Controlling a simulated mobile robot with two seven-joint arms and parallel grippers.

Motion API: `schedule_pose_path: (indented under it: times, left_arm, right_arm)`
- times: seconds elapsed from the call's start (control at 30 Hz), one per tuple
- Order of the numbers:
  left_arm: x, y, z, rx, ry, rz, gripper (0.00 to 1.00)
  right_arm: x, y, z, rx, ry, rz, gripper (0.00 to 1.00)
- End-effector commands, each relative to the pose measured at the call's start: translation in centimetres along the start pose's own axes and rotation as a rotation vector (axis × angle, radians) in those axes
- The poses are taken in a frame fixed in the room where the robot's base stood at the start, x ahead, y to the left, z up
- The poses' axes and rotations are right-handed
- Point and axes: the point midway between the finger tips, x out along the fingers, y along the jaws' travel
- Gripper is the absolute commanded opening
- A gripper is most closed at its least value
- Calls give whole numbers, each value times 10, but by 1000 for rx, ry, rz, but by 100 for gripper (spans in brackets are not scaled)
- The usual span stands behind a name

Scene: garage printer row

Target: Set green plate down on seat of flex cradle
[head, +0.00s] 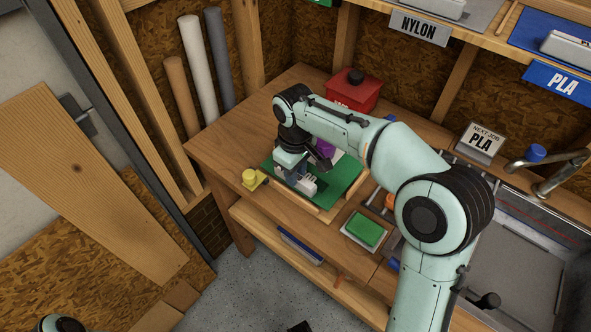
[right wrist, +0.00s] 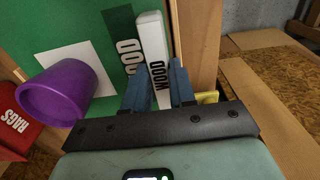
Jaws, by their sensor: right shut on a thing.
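My right gripper (head: 299,176) is over the green mat at the back of the bench. In the right wrist view its blue fingers (right wrist: 157,85) are shut on a white block (right wrist: 153,46) lettered WOOD. The block is at the green mat (right wrist: 120,28), beside a printed WOOD label; whether it touches the mat I cannot tell. A green rectangular plate (head: 365,229) lies flat on a pale, grey-edged holder (head: 348,233) near the bench's front edge, apart from the gripper. Whether this holder is the flex cradle I cannot tell. My left gripper is not in view.
A purple cup (right wrist: 62,93) stands on a white square of the mat. A red RAGS box (head: 353,91) is behind. A yellow piece (head: 250,178) sits left of the mat. Bare bench (head: 225,145) shows left.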

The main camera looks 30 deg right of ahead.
Motion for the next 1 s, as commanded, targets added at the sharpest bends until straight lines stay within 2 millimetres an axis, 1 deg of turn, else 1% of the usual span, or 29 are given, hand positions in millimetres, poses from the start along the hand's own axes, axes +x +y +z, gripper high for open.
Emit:
schedule_pose_path:
  times: [0.97,1.0]
  left_arm:
    - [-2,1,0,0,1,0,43]
    - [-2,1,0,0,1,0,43]
  right_arm:
    - [6,0,0,0,1,1,0]
    - [6,0,0,0,1,1,38]
